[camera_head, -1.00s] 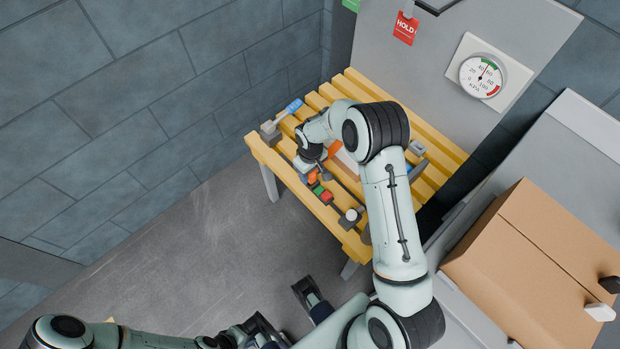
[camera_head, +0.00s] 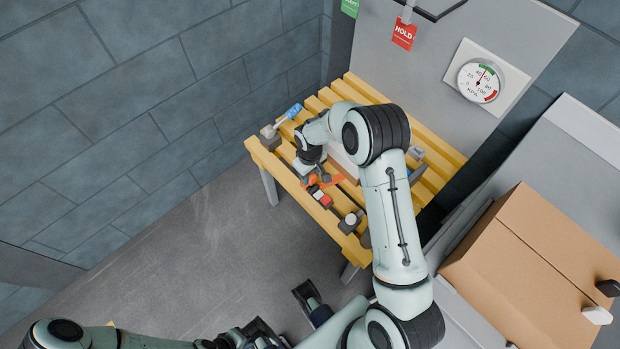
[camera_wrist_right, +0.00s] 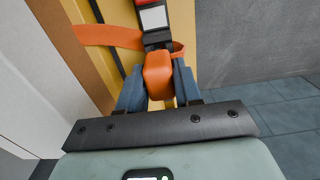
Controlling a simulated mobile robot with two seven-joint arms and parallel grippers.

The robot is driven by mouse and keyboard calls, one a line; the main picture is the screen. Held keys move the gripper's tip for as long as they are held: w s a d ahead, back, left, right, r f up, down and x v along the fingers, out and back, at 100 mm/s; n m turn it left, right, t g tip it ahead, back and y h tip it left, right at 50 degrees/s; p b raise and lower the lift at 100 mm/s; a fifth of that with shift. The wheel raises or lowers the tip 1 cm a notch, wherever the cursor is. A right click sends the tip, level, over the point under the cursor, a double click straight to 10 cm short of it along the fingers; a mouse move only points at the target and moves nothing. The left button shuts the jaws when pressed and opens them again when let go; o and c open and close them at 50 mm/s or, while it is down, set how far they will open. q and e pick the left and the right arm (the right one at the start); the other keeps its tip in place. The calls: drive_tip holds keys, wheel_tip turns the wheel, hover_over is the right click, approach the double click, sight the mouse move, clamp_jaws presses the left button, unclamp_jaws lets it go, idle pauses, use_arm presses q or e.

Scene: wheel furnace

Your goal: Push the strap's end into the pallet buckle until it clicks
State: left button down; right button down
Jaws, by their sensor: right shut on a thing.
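The right wrist view shows an orange strap end (camera_wrist_right: 157,75) held between the two blue-grey fingers of my right gripper (camera_wrist_right: 158,92). The buckle (camera_wrist_right: 153,18), with a pale plate and a red part, lies straight ahead of it, a dark piece between them. I cannot tell how deep the end sits. The orange strap (camera_wrist_right: 108,36) loops beside it. In the head view, my right gripper (camera_head: 312,172) is low over the yellow slatted pallet (camera_head: 268,158), by the red part of the buckle (camera_head: 322,198). My left gripper (camera_head: 262,332) is at the bottom edge, away from the pallet, its jaws unclear.
A blue-handled tool (camera_head: 292,112) lies at the pallet's left corner. A round-topped fitting (camera_head: 350,221) is at its near edge. A cardboard box (camera_head: 545,270) stands at the right. A gauge (camera_head: 479,81) and red HOLD tag (camera_head: 404,33) are behind. The floor at left is clear.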

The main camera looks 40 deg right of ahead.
drive_tip(key=shift+s+a+r, duration=0.1)
drive_tip(key=shift+r, duration=0.3)
drive_tip(key=shift+r+p, duration=0.95)
drive_tip(key=shift+r, duration=0.25)
drive_tip(key=shift+r+p, duration=0.3)
drive_tip(key=shift+r, duration=0.1)
drive_tip(key=shift+r+p, duration=0.35)
drive_tip(key=shift+r, duration=0.1)
wheel_tip(320, 180, down, 4)
drive_tip(key=b, duration=0.3)
drive_tip(key=shift+r, duration=0.25)
